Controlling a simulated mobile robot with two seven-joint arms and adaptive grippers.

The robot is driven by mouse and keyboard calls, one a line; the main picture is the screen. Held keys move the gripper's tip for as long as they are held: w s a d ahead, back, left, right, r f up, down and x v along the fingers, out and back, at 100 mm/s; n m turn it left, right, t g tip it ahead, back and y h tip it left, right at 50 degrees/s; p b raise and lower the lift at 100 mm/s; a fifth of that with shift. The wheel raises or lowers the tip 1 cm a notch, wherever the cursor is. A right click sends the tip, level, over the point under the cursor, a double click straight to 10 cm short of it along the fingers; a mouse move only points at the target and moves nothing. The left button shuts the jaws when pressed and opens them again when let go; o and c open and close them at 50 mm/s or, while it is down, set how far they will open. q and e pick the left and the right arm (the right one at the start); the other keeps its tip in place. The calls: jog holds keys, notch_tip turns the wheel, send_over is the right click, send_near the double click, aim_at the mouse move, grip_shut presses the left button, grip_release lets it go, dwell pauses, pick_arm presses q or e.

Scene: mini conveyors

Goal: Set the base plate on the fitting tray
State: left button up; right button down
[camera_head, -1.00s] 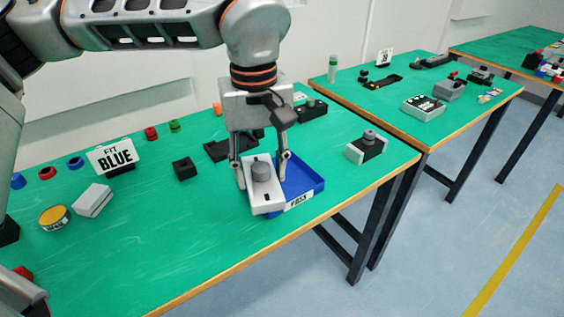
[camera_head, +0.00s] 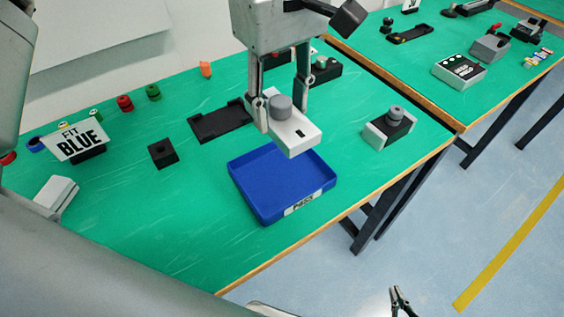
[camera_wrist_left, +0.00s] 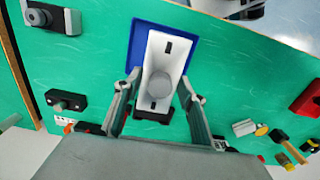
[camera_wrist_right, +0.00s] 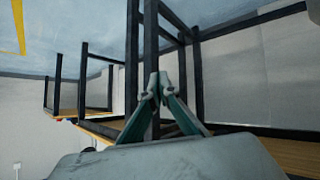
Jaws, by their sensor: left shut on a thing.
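The base plate is a white block (camera_head: 299,134) with a grey round knob on top. My left gripper (camera_head: 281,99) is shut on it and holds it up, over the back right of the blue tray in the head view. In the left wrist view the plate (camera_wrist_left: 155,60) lies between the two fingers, with the blue tray beneath. A shallow black tray (camera_head: 206,128), which may be the fitting tray, lies empty on the green table behind and left of the blue tray. My right gripper (camera_head: 402,301) is at the bottom edge, away from the table, with its fingertips together and nothing between them.
The blue tray (camera_head: 252,196), empty and labelled PASS, lies near the table's front edge. A grey-and-black part with a knob (camera_head: 389,127) stands to its right. A black block (camera_head: 163,153) and the FIT BLUE sign (camera_head: 80,141) stand to the left. Green table is clear between them.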

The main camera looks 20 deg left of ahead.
pick_arm(q)
notch_tip(320, 180, down, 10)
jog(key=shift+r+b, duration=0.2)
jog(key=shift+b, duration=0.4)
jog(key=shift+f, duration=0.8)
jog(key=shift+f+b, duration=0.3)
jog(key=shift+f, duration=1.5)
jog(key=shift+f, duration=0.2)
jog(key=o, duration=1.5)
jog(key=shift+c, duration=0.2)
